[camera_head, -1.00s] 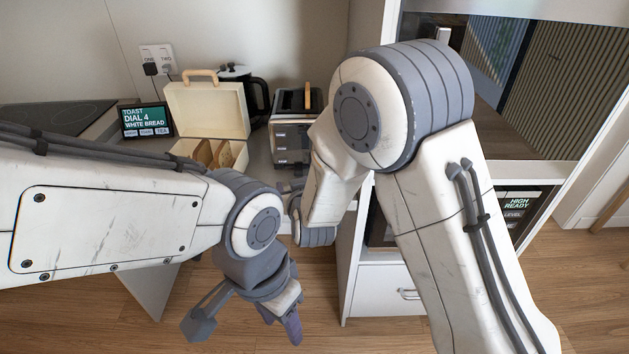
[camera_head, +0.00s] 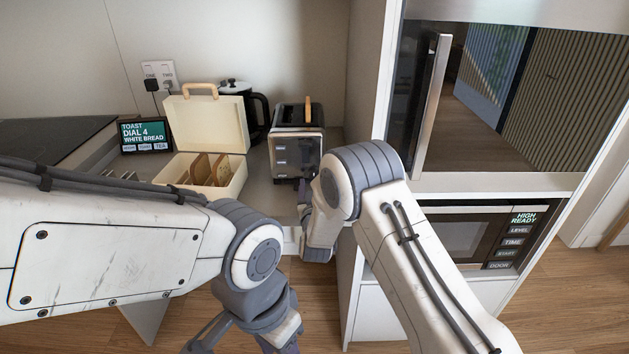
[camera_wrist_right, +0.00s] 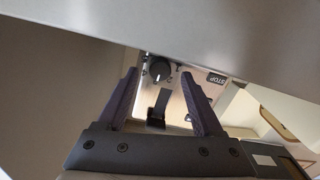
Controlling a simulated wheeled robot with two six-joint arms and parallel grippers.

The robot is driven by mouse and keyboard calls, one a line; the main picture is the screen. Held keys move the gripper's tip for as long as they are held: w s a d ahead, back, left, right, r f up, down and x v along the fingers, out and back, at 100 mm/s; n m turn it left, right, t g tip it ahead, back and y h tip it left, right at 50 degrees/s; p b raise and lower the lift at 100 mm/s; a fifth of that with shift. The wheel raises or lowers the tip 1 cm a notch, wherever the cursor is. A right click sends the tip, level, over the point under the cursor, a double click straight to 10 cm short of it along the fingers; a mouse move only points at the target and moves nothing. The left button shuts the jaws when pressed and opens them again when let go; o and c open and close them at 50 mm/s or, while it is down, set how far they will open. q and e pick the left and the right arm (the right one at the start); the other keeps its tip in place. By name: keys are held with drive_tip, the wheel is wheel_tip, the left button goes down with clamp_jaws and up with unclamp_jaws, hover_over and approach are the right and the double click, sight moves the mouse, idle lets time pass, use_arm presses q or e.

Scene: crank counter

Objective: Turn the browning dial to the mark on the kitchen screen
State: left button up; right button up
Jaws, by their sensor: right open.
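The kitchen screen (camera_head: 144,134) stands at the back left of the counter and reads "TOAST DIAL 4 WHITE BREAD". The toaster (camera_head: 296,145) is on the counter to its right, with a slice showing at its top. My right gripper (camera_head: 304,190) is in front of the toaster's right side. The right wrist view shows this gripper (camera_wrist_right: 161,82) open and empty. The black browning dial (camera_wrist_right: 158,71) lies between and just beyond its fingertips, with a light pointer line; its scale marks are too small to read. My left gripper is low in front, its fingers cut off by the lower edge.
A cream bread box (camera_head: 208,125) with its lid up and bread inside stands left of the toaster. A kettle (camera_head: 250,100) is behind. The tall oven cabinet (camera_head: 368,110) closes off the right side. A STOP button (camera_wrist_right: 217,78) is near the dial.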

drive_tip(key=shift+w, duration=0.7)
clamp_jaws()
drive_tip(key=shift+f+m+b, duration=0.1)
drive_tip(key=shift+m+b, duration=0.6)
drive_tip(key=shift+b, duration=0.2)
drive_tip(key=m+b, duration=0.5)
drive_tip(key=b, duration=0.1)
drive_tip(key=shift+f+m, duration=0.1)
drive_tip(key=shift+m, duration=0.2)
drive_tip(key=shift+r+m+b, duration=0.2)
drive_tip(key=shift+m+b, duration=1.2)
drive_tip(key=shift+b, duration=0.25)
